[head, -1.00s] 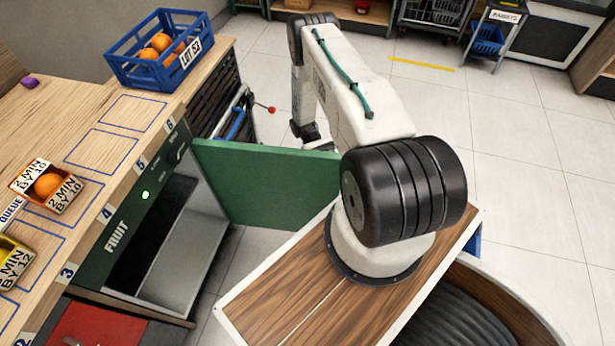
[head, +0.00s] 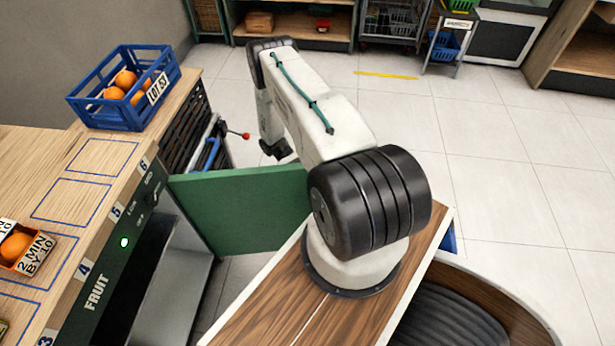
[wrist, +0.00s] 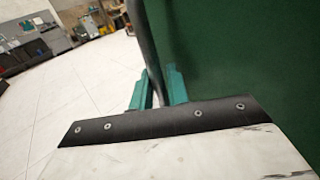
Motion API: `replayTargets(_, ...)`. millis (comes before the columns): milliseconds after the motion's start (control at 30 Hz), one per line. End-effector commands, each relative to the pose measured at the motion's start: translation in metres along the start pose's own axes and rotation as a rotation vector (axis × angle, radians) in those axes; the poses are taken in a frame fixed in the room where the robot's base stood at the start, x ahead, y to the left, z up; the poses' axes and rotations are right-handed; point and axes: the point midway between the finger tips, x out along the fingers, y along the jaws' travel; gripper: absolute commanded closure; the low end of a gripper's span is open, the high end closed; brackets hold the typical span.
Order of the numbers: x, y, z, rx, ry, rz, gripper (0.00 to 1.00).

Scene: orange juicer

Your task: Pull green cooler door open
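The green cooler door (head: 238,212) stands swung wide out from the cooler marked FRUIT (head: 98,290). The cooler's open side shows a grey interior (head: 172,295). In the wrist view the door's green face (wrist: 240,60) fills the right side. A dark upright handle bar (wrist: 148,45) runs in front of that face. My gripper (wrist: 159,90) has its two teal fingers on either side of the bar, close against it. In the head view my arm reaches past the door, and my gripper and the handle are hidden.
A blue crate of oranges (head: 122,88) stands on the wooden counter (head: 60,150). A smaller box with an orange (head: 20,248) sits nearer. A red-tipped lever (head: 245,136) sticks out beyond the door. The tiled floor (head: 480,150) to the right is open.

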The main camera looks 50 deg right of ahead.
Motion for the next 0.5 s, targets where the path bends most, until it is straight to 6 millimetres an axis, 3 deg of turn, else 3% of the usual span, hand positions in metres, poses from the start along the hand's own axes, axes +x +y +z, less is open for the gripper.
replayTargets(233,-0.01,0.0,-0.001,0.001,0.0,0.002,0.83)
replayTargets(500,-0.056,-0.002,-0.001,0.001,0.002,0.004,0.83)
